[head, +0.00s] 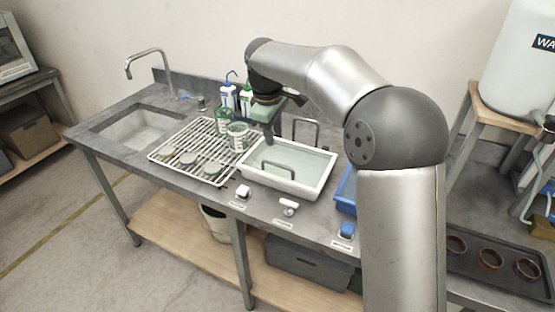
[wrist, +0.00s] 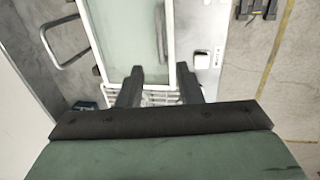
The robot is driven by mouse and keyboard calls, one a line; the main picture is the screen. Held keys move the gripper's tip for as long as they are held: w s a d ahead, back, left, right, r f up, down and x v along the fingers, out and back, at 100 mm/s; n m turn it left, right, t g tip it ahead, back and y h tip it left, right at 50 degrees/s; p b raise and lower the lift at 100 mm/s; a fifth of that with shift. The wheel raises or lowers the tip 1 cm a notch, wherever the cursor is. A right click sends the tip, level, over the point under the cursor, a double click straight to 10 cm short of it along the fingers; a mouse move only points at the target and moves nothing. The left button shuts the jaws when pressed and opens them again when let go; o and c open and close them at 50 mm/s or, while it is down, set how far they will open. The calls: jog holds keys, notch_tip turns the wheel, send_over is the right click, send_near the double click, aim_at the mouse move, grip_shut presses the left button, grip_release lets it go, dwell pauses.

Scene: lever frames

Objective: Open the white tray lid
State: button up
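The white tray (head: 272,186) sits on the grey bench right of the drying rack. Its lid (head: 308,160) is a pale translucent panel lying flat over the tray, with a grey bar handle (head: 278,170). The lid (wrist: 138,28) also shows in the wrist view, with the handle seen nearly end-on. My gripper (head: 269,137) is above the tray's far left part in the head view. In the wrist view my gripper (wrist: 158,80) has its two dark fingers apart with nothing held between them. The handle lies beyond the fingertips, apart from them.
A wire rack (head: 190,152) with glassware stands left of the tray, with bottles (head: 228,97) behind. A metal bar frame (head: 306,130) stands behind the tray. A blue tray (head: 346,188) is on the right, partly hidden by my arm. Small switches (head: 288,207) line the front edge.

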aim_at(277, 166)
jog(key=f, duration=0.3)
jog(key=w+f, duration=0.1)
jog(key=f, duration=0.3)
jog(key=w+f+p, duration=0.1)
jog(key=f, duration=0.3)
jog(key=shift+d+f, duration=0.15)
jog(key=shift+d, duration=0.2)
grip_shut()
